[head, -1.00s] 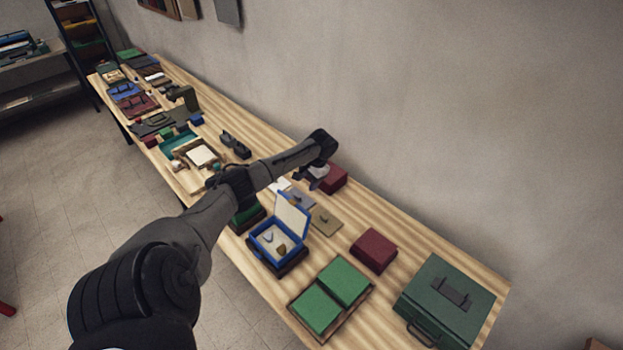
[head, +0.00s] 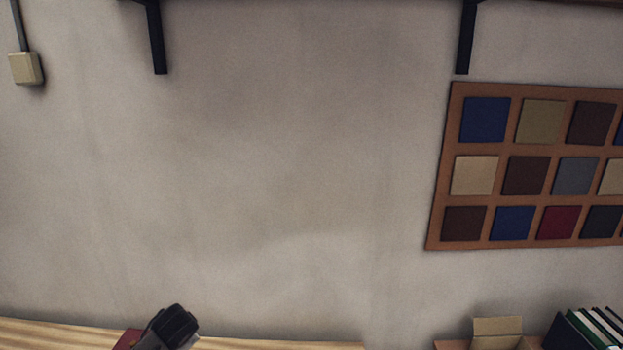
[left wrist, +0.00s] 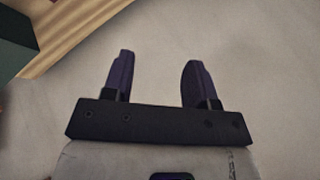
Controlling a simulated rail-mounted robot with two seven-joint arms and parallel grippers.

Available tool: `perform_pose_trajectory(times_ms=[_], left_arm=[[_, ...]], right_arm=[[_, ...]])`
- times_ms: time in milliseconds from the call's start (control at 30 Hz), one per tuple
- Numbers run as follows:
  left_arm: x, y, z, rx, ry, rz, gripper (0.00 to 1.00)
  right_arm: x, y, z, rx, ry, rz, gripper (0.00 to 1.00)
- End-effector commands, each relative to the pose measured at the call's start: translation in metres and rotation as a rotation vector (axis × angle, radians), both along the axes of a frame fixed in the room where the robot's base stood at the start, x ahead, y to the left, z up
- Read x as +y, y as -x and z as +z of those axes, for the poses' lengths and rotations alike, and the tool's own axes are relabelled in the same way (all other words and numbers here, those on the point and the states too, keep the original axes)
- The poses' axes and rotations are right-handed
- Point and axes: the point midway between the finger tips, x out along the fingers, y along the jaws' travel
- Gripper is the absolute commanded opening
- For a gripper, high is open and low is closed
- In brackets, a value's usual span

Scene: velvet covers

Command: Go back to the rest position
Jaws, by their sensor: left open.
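My left gripper (left wrist: 159,80) shows in the left wrist view with its two dark fingers apart and nothing between them. Behind the fingers is a plain pale surface. In the head view part of my arm shows at the bottom left, in front of the wooden table edge (head: 270,343); the gripper's fingers do not show there. My right gripper is in neither current view.
A dark red box (head: 127,339) sits partly behind my arm on the table. A swatch board (head: 440,170) hangs on the wall at right. An open cardboard box (head: 497,327) and books (head: 590,330) are at lower right. A dark green block (left wrist: 14,45) shows at upper left in the wrist view.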

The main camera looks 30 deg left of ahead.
Motion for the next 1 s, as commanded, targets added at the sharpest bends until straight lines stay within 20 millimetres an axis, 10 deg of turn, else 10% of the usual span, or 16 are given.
perform_pose_trajectory(times_ms=[167,433,700,1000], left_arm=[[-0.137,0.015,0.009,-0.154,0.020,-0.236,0.53],[-0.291,0.129,0.016,-0.262,0.280,-0.351,0.53],[-0.349,0.232,-0.026,-0.078,0.523,-0.235,0.53],[-0.357,0.280,-0.044,0.035,0.563,-0.187,0.53]], right_arm=[[-0.001,0.000,0.018,-0.001,0.004,0.002,0.43],[-0.004,0.000,0.051,-0.002,0.013,0.007,0.43],[-0.004,0.000,0.076,-0.001,0.013,0.008,0.43],[-0.003,0.000,0.084,0.000,0.009,0.004,0.43]])
